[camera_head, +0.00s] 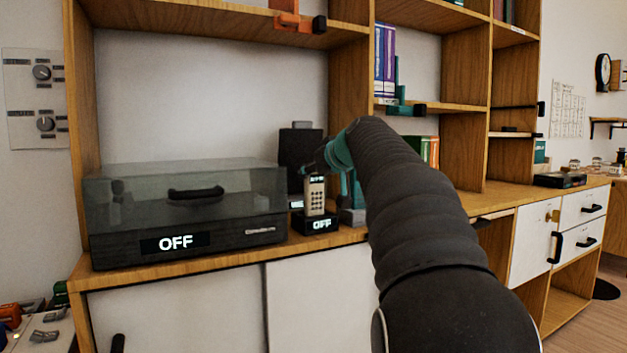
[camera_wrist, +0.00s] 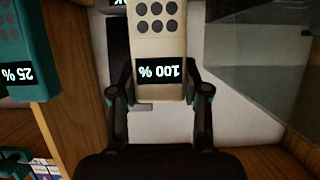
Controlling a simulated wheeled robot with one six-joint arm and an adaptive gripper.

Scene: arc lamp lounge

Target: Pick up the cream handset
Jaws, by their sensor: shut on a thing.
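The cream handset (camera_head: 315,195) stands upright at its black base (camera_head: 316,223), which shows "OFF", on the wooden cabinet top. In the wrist view the cream handset (camera_wrist: 158,40) has round grey buttons and a screen reading "100 %", upside down. My gripper (camera_wrist: 158,92) has its two dark fingers on either side of the handset and is shut on it. In the head view my gripper (camera_head: 322,165) is at the handset, partly hidden by my arm. I cannot tell whether the handset touches the base.
A teal handset (camera_wrist: 25,45) reading "25 %" is close beside my gripper. A glass-lidded turntable box (camera_head: 185,205) showing "OFF" stands to the left. A dark speaker-like box (camera_head: 298,155) is behind. Shelf uprights and books (camera_head: 385,60) are nearby.

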